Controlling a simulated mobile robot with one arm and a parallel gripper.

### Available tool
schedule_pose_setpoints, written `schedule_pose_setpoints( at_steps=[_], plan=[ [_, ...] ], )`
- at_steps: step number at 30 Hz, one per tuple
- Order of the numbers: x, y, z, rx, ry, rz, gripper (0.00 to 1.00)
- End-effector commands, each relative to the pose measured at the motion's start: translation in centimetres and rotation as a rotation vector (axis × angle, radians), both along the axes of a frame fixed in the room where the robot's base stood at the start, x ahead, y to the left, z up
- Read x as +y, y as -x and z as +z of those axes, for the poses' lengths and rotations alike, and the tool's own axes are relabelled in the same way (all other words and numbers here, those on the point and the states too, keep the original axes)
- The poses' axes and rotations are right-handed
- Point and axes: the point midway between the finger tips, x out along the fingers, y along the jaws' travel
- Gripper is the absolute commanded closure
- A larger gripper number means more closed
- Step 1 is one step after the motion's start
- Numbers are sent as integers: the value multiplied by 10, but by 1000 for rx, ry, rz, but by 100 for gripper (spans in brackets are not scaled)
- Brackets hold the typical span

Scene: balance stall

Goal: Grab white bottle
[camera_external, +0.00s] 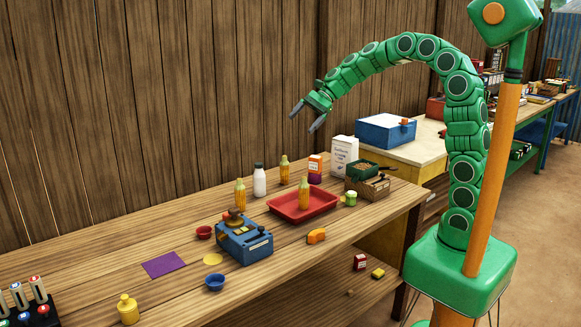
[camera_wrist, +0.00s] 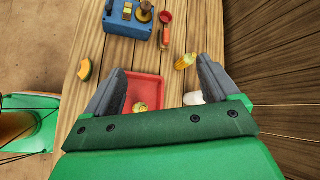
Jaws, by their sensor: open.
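The white bottle (camera_external: 259,183) has a dark cap and stands upright on the wooden table, between yellow bottles and left of the red tray. In the wrist view a white shape (camera_wrist: 193,98), likely this bottle, shows beside the right finger, partly hidden by my gripper. My gripper (camera_external: 307,116) is open and empty, high above the table, up and to the right of the bottle in the external view. Its two spread fingers (camera_wrist: 158,66) point over the table in the wrist view.
Yellow bottles stand close by: one left (camera_external: 240,193), one right (camera_external: 284,170), and one in the red tray (camera_external: 276,207). A blue scale-like device (camera_external: 244,243) is in front. A white carton (camera_external: 343,153) and a crate (camera_external: 372,189) stand right. A plank wall rises behind.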

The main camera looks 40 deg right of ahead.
Motion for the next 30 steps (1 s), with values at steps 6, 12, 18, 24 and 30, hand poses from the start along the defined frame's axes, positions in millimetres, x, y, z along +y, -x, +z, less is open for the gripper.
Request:
schedule_pose_setpoints(
  at_steps=[6, 12, 18, 24, 30],
  plan=[
    [5, -66, -8, 102, -130, -177, 12],
    [4, -123, -18, 203, -251, -335, 12],
    [-2, -164, -27, 275, -337, -452, 12],
    [-7, -187, -34, 323, -393, -521, 12],
    [-12, -206, -41, 359, -433, -574, 12]
  ],
)
